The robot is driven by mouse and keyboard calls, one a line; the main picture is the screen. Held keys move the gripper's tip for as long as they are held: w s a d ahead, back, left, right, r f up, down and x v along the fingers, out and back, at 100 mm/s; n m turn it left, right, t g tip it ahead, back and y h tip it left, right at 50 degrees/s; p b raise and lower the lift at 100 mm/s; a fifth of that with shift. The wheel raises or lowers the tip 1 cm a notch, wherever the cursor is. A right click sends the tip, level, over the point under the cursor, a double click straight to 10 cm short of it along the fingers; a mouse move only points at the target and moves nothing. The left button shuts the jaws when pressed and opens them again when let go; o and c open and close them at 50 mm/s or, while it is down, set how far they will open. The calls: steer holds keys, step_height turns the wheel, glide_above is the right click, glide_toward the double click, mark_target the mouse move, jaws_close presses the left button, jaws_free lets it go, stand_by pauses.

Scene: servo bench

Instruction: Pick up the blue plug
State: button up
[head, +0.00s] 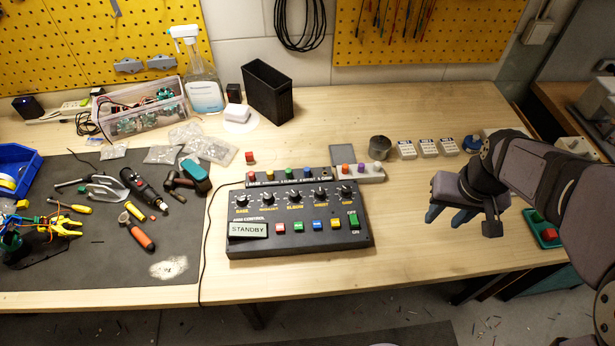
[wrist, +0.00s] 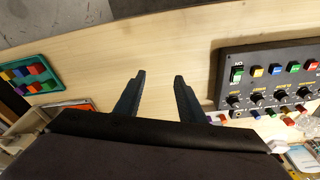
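A small blue plug (head: 306,173) appears to stand in a row with red, yellow and green ones on the narrow black strip behind the control box; it is small, so its shape is hard to tell. My gripper (head: 445,216) is to the right of the control box, above bare table and well apart from the strip. In the wrist view my gripper (wrist: 159,77) is open, with nothing between its two dark fingers.
The control box (head: 298,218) reading STANDBY has knobs and coloured buttons, one blue. A pale strip (head: 372,175) with orange, purple and white pieces adjoins the black strip. Small labelled boxes (head: 427,148) and a metal cup (head: 380,146) stand behind.

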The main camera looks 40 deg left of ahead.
steer(key=w+a+f+n+y+b, duration=0.1)
steer(key=a+f+n+b, duration=0.2)
steer(key=a, duration=1.6)
steer(key=n+y+b, duration=0.1)
steer(key=n+y, duration=0.1)
steer(key=n, duration=0.2)
glide_toward(307, 169)
steer(key=f, duration=0.1)
steer(key=shift+t, duration=0.3)
steer(key=shift+p+x, duration=1.8)
steer(key=shift+x, duration=2.1)
steer(key=shift+s+a+r, duration=0.1)
steer(key=shift+s+a, duration=0.05)
steer(key=shift+s, duration=0.05)
jaws_close()
